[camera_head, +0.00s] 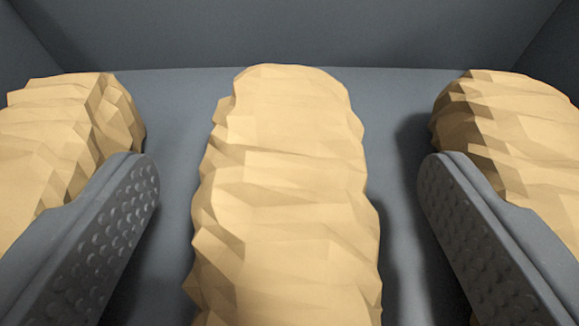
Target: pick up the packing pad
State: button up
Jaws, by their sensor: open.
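A tan, crumpled packing pad (285,200) lies in the middle of the view, running from the bottom edge toward the back wall. Two similar tan pads lie at its sides, one at the left (60,140) and one at the right (520,140). My gripper (288,185) is open, with one grey dimpled finger on each side of the middle pad. A gap shows between each finger and that pad. The fingers partly cover the side pads. The near end of the middle pad is cut off by the bottom edge.
The pads lie on a grey floor (172,105) inside a grey bin or box. Its back wall (290,35) rises behind them, and side walls show at the upper corners. Narrow strips of bare floor separate the middle pad from the side pads.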

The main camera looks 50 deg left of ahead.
jog(key=c, duration=1)
jog(key=shift+c, duration=0.2)
